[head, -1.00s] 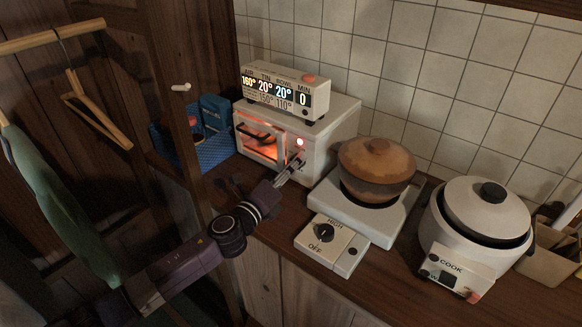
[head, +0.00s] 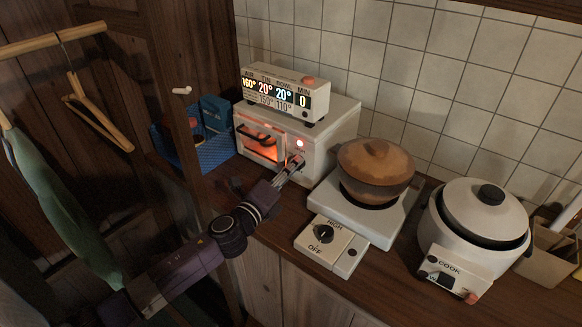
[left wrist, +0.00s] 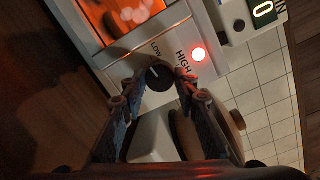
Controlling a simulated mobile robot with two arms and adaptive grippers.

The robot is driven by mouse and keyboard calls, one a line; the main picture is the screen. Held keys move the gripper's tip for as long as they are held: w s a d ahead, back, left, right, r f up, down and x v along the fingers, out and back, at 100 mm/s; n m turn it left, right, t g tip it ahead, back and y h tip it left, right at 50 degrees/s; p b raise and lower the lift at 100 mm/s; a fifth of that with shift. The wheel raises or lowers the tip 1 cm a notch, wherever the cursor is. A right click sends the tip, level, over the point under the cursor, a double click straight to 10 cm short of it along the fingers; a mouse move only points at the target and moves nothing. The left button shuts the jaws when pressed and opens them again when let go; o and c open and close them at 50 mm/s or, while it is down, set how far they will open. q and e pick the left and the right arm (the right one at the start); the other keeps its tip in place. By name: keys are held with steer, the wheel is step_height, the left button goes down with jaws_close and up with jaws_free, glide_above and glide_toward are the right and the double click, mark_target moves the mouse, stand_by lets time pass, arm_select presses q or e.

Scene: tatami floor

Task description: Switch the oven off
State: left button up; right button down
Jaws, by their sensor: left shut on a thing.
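The white oven (head: 325,137) stands on the wooden counter against the tiled wall. Its window (head: 260,145) glows orange and its red lamp (head: 300,144) is lit; the lamp also shows in the left wrist view (left wrist: 198,54). The dark oven knob (left wrist: 159,76) has a pale mark and sits below the printed words LOW and HIGH. My left gripper (head: 297,163) is at the lower right of the oven front. In the left wrist view my left gripper (left wrist: 156,84) has its fingertips on both sides of the knob, shut on it. My right gripper is out of view.
A display box (head: 285,93) sits on the oven. Right of my gripper are a hot plate (head: 372,231) with its own knob, a brown pot (head: 376,165) on it, and a rice cooker (head: 478,228). A blue basket (head: 205,150) stands left. A wooden post (head: 172,90) stands near my left arm.

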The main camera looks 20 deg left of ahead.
arm_select(q)
steer(key=shift+a+r+n+g+h+p, duration=0.1)
steer(key=shift+n+g+h+p, duration=0.35)
steer(key=shift+n+p, duration=2.65)
steer(key=shift+a+n+g+h+p, duration=0.1)
steer(key=shift+n+g+h+p, duration=0.3)
steer(key=shift+n+p, duration=2.65)
steer(key=n+b, duration=0.2)
steer(key=n, duration=0.1)
steer(key=shift+b, duration=0.4)
steer(key=o, duration=1.1)
steer(key=shift+o, duration=0.2)
steer(key=v, duration=1.2)
